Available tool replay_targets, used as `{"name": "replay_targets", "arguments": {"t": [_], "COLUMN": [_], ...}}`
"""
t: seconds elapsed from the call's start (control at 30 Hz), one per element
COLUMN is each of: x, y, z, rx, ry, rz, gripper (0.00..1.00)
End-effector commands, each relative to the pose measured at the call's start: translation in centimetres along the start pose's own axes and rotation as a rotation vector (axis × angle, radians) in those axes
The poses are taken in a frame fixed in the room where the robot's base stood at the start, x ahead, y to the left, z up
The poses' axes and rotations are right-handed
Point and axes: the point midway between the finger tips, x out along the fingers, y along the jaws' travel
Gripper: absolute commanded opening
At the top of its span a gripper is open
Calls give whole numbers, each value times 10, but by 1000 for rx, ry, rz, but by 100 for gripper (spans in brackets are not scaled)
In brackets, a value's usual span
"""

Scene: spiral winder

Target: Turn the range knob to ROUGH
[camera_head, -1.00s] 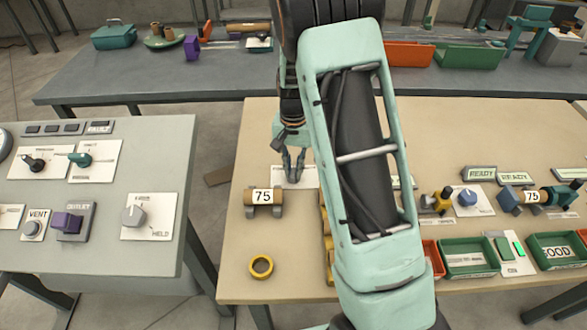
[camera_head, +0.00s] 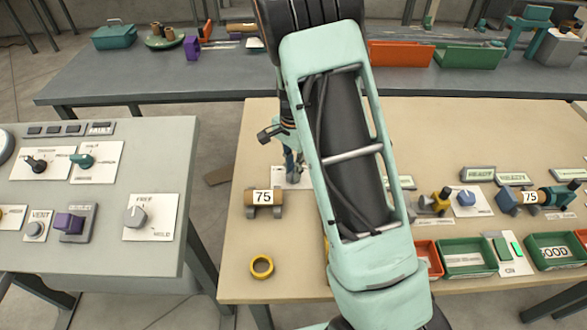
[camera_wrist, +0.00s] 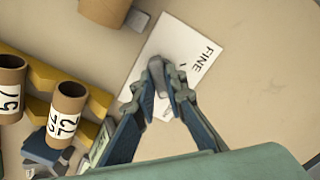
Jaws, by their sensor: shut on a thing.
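The range knob (camera_wrist: 158,80) is a small grey knob on a white card (camera_wrist: 178,42). The card bears the word FINE and a short dark mark in the wrist view; ROUGH cannot be read. My gripper (camera_wrist: 159,70) is shut on the knob, with a finger on either side of it. In the head view my gripper (camera_head: 293,178) is low over the card (camera_head: 306,181), and its fingers hide the knob. Where the knob points is hard to tell.
A tube marked 75 (camera_head: 263,198) on a stand is close in front of the card. A yellow ring (camera_head: 262,267) lies nearer the front. In the wrist view, tubes (camera_wrist: 68,110) stand beside yellow racks at left. The table right of the card is clear in that view.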

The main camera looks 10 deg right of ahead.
Motion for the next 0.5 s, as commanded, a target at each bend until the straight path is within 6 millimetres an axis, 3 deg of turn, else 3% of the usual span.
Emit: {"name": "replay_targets", "arguments": {"t": [0.37, 0.4, 0.5], "x": [-1, -1, -1], "y": [-1, -1, -1], "z": [-1, -1, -1], "rx": [10, 10, 9], "ry": [1, 1, 0], "rz": [-3, -3, -2], "gripper": [0, 13, 24]}}
